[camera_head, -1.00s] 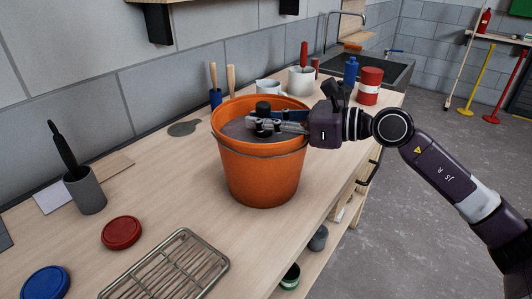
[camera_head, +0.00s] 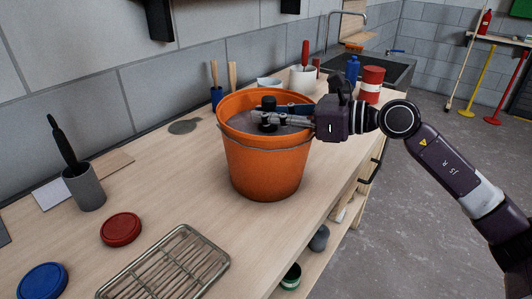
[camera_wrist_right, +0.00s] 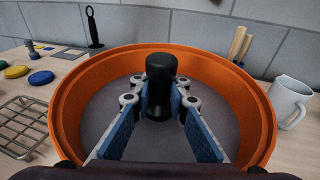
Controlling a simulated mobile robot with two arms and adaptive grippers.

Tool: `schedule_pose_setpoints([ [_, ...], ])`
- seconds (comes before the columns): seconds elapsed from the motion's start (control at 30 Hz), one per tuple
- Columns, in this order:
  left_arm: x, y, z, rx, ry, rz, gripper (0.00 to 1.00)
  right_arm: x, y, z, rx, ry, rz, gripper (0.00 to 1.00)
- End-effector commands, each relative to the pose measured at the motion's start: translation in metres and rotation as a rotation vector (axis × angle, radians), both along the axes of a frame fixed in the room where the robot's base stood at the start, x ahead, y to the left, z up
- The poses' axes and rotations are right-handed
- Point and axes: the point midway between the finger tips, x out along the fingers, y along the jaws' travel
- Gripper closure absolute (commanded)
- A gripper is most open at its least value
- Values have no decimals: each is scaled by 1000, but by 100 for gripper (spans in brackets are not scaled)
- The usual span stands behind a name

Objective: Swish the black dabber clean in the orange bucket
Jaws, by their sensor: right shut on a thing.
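The orange bucket (camera_head: 265,165) stands upright on the wooden bench and holds grey liquid (camera_wrist_right: 105,105). My right gripper (camera_head: 272,116) reaches over the bucket's right rim, with its fingers inside the rim. It is shut on the black dabber (camera_wrist_right: 161,72), which stands about upright near the middle of the bucket. The dabber's rounded black top (camera_head: 268,102) shows above the fingers. Its lower end is hidden by the fingers and the liquid. My left gripper is in neither view.
A wire rack (camera_head: 172,266), a red lid (camera_head: 121,229) and a blue lid (camera_head: 43,281) lie at the front left. A grey cup (camera_head: 86,190) holds a black-handled tool. A white mug (camera_wrist_right: 290,100) stands close behind the bucket. A red can (camera_head: 371,84) stands farther back.

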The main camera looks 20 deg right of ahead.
Motion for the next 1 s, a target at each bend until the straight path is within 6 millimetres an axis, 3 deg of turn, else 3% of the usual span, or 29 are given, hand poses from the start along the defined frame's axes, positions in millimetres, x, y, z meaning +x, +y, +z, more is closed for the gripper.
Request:
schedule_pose_setpoints([
  [0.43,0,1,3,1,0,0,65,-1,0,-1,-7,9,3,100],
  [1.0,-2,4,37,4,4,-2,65,-1,-1,48,-2,2,1,100],
])
